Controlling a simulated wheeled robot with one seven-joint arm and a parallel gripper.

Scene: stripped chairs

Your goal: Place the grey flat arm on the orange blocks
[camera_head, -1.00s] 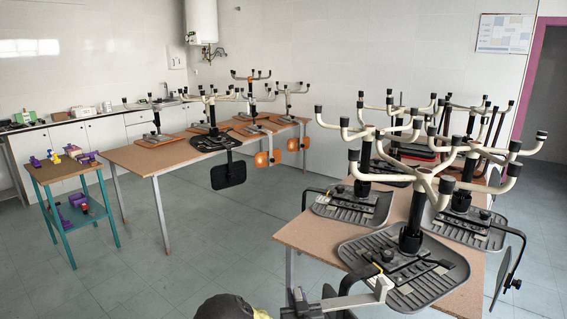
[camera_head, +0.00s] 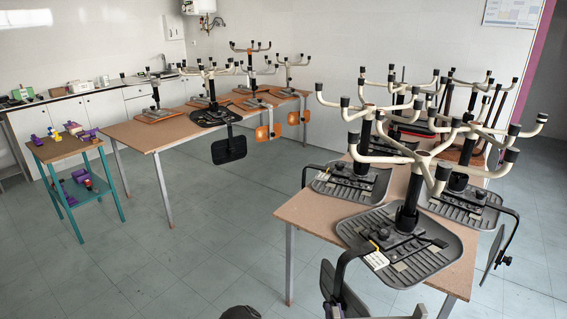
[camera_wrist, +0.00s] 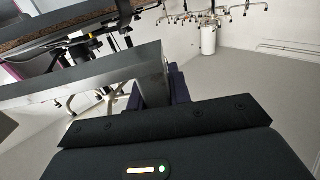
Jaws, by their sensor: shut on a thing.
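My gripper shows in the wrist view (camera_wrist: 172,86), with dark purple fingers shut on the grey flat arm (camera_wrist: 90,78). The grey flat arm is a long, straight bar running from the fingers to the left edge of that view. I cannot clearly make out the orange blocks. A small orange-red piece (camera_head: 88,185) lies among purple pieces on the lower shelf of the teal-legged stand (camera_head: 62,148).
The near table (camera_head: 300,212) at right carries several upturned chairs (camera_head: 410,215), their backrests hanging past its edges. A far table (camera_head: 130,132) also bears upturned chairs. Purple and yellow pieces lie on the stand's top. Open floor (camera_head: 200,270) lies between the tables.

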